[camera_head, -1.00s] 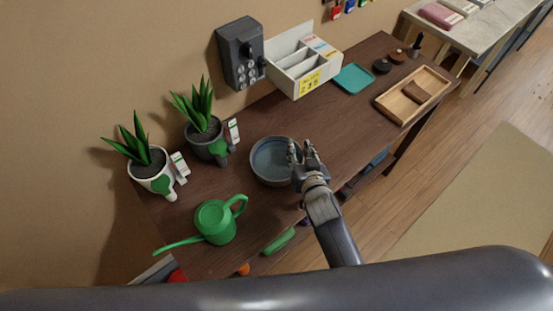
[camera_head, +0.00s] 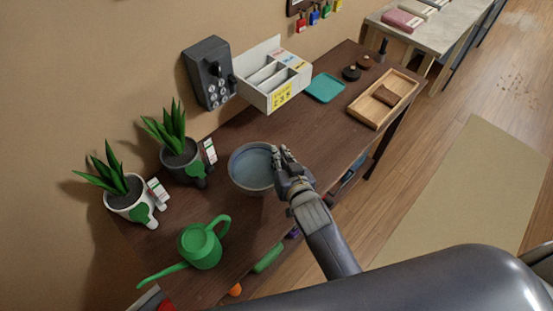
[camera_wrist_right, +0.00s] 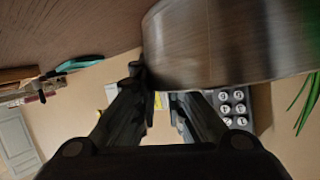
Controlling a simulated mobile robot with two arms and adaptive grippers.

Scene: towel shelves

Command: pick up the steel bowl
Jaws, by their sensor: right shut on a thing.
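The steel bowl (camera_head: 252,168) is a round grey bowl over the dark wooden table, in the middle of the head view. My right gripper (camera_head: 281,158) is shut on its right rim. In the right wrist view the bowl's brushed metal wall (camera_wrist_right: 225,45) fills the upper right, with the fingers (camera_wrist_right: 160,95) at its edge. The bowl looks lifted a little off the table; its underside is hidden in the head view. My left gripper is not in view.
A green watering can (camera_head: 201,245) and two potted plants, one in a dark pot (camera_head: 183,163) and one in a white pot (camera_head: 130,203), stand to the left. A white divided box (camera_head: 275,82), teal tray (camera_head: 325,88) and wooden tray (camera_head: 383,98) lie farther back.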

